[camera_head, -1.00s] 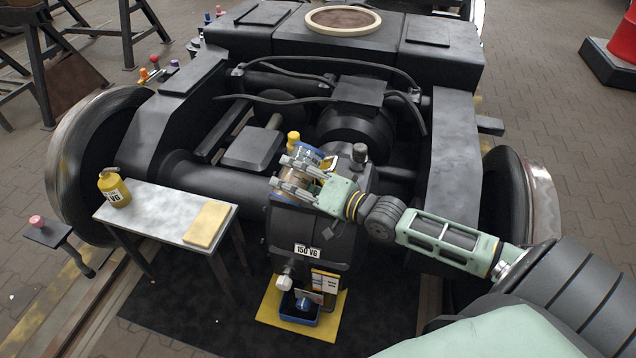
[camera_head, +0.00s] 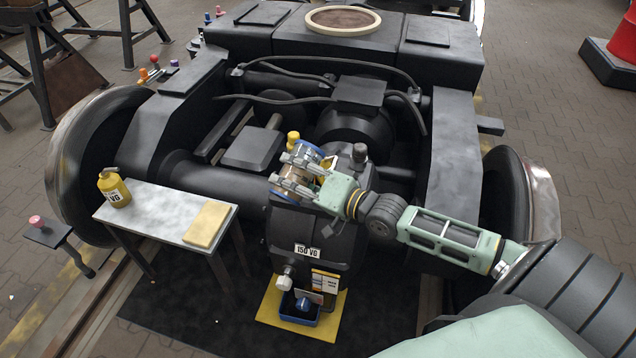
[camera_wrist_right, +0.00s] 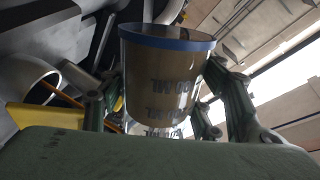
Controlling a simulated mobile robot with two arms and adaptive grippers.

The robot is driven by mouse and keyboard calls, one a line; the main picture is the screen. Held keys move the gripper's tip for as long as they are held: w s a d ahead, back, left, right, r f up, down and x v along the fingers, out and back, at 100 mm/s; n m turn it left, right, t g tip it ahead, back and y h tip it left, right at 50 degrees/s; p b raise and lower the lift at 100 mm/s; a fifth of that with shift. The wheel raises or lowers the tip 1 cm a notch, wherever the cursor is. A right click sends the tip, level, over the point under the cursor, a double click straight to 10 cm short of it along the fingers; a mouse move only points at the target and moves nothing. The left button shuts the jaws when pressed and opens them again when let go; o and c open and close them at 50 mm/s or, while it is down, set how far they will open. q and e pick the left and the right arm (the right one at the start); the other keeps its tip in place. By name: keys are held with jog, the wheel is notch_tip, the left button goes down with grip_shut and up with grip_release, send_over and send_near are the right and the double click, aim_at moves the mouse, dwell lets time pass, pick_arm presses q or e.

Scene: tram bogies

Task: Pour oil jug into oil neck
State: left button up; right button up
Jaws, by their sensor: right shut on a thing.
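My right gripper (camera_head: 283,175) is shut on a clear jug (camera_head: 312,152) with a blue rim, held above the black gearbox (camera_head: 309,228) labelled "150 VG". The right wrist view shows the jug (camera_wrist_right: 165,80) between the fingers, with its blue rim, measuring marks and brownish oil inside. The jug looks tilted in the head view. The oil neck is not clearly seen; the jug and fingers cover that part of the gearbox top. I cannot tell whether oil is flowing. My left gripper is not in view.
A small table (camera_head: 150,216) at left bears a yellow oil can (camera_head: 114,188) and a tan pad (camera_head: 206,224). A yellow cap (camera_head: 293,138) and a dark knob (camera_head: 360,152) stand near the jug. A blue tray (camera_head: 300,315) sits on a yellow mat below.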

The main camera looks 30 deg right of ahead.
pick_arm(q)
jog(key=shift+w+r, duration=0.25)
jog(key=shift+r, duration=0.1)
pick_arm(e)
jog(key=shift+r+m, duration=0.25)
jog(key=shift+m, duration=0.05)
dwell(0.6)
pick_arm(q)
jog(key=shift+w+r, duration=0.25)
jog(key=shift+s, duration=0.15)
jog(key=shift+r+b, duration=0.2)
jog(key=shift+b, duration=0.1)
pick_arm(e)
jog(key=shift+m, duration=0.3)
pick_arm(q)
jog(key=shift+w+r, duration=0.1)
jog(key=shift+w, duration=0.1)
pick_arm(e)
jog(key=shift+r, duration=0.1)
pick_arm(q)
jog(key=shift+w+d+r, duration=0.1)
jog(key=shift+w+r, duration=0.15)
